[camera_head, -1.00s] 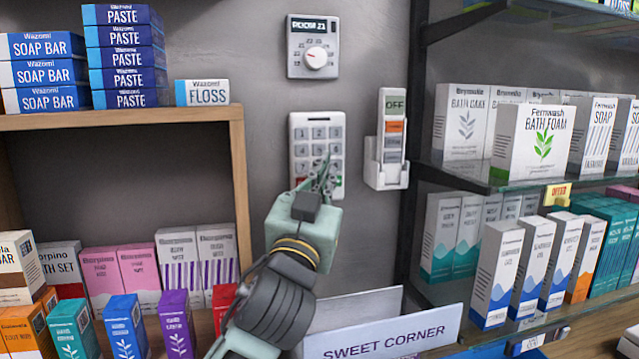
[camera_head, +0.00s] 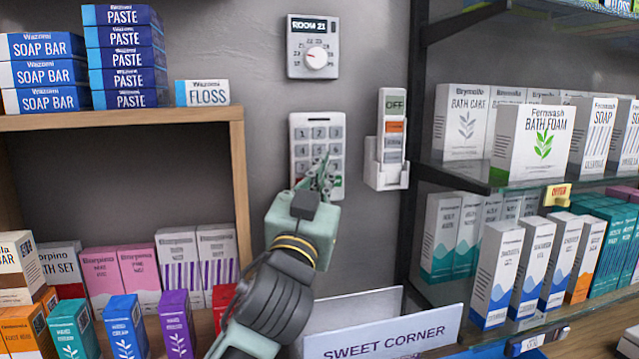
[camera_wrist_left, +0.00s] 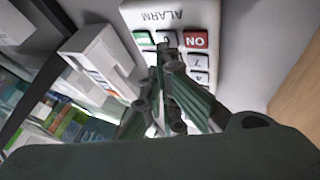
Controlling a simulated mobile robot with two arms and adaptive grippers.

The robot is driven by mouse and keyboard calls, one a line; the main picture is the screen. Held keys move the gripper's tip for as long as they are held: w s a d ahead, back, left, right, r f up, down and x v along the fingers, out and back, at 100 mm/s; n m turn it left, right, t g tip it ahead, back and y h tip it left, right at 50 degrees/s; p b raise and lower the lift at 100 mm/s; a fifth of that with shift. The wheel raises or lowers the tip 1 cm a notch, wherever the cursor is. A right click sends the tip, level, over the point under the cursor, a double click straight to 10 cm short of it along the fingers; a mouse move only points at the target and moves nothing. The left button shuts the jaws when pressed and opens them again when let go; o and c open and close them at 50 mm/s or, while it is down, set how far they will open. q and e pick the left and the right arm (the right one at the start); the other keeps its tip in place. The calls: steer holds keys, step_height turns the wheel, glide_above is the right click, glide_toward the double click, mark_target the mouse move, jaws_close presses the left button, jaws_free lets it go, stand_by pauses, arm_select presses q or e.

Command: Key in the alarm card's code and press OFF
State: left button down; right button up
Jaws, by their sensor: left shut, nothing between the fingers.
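The pale alarm keypad (camera_head: 318,128) is fixed to the grey wall, with rows of grey keys. My left gripper (camera_head: 323,168) is shut and empty in front of its lower rows, hiding several keys. No card with a readable code shows. My right gripper is not in view.
A dial unit (camera_head: 313,47) reading ROOM 21 is above. Shelves of boxes stand on both sides. A SWEET CORNER sign (camera_head: 385,335) stands below.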

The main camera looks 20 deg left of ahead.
arm_select(q)
steer(key=shift+w+a, duration=0.2)
steer(key=shift+w, duration=0.05)
stand_by(0.5)
stand_by(0.3)
steer(key=shift+s+d, duration=0.4)
steer(key=shift+s, duration=0.2)
steer(key=shift+s+d+p, duration=0.2)
steer(key=shift+s+d, duration=0.5)
steer(key=shift+s, duration=0.35)
steer(key=shift+s+d+p, duration=0.15)
steer(key=shift+s+d, duration=0.55)
steer(key=shift+s, duration=0.3)
stand_by(0.5)
